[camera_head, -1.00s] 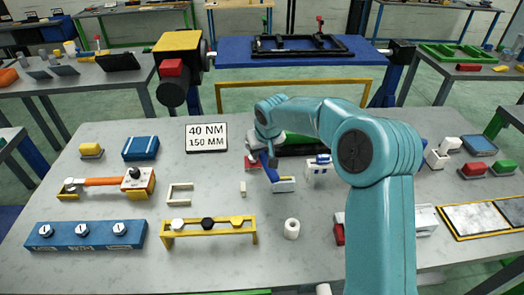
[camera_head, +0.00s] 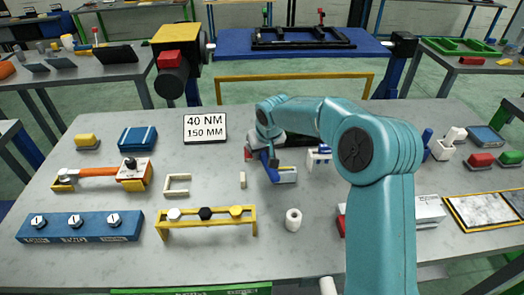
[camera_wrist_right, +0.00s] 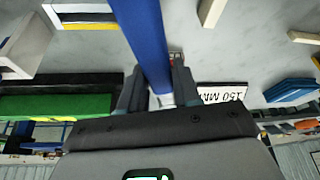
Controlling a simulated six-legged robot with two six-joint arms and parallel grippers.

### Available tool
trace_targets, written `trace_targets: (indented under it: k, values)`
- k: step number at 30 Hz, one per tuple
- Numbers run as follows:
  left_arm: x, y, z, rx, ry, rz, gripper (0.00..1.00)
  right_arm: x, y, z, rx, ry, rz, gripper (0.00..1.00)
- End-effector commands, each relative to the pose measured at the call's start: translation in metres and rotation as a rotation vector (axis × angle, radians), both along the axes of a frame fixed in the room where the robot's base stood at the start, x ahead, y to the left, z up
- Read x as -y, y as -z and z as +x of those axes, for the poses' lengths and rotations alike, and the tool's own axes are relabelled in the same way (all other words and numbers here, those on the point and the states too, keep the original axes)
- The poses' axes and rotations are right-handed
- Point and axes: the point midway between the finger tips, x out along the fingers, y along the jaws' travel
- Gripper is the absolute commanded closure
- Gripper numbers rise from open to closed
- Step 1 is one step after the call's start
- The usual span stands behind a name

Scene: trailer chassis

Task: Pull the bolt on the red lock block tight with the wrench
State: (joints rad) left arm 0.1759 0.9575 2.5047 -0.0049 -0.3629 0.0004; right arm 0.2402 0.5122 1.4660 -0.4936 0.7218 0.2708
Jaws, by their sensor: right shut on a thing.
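My right gripper (camera_head: 267,156) is low over the back middle of the table. It is shut on a blue bar (camera_wrist_right: 145,40), apparently the wrench's handle, which runs out between the fingers in the wrist view. The wrench's head and any bolt cannot be made out. A small red part (camera_head: 248,154), possibly the red lock block, shows just left of the gripper, mostly hidden by it. My left gripper is not in view.
A sign reading 40 NM, 150 MM (camera_head: 205,128) stands left of the gripper.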

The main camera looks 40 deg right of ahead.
Motion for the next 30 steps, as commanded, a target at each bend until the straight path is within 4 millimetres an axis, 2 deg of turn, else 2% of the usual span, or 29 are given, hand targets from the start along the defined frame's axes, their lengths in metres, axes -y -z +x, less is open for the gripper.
trace_targets:
  k: [30]
  values:
    - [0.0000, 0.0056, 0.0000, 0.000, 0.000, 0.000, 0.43, -0.0004, -0.0010, 0.0005, 0.003, 0.000, -0.001, 1.00]
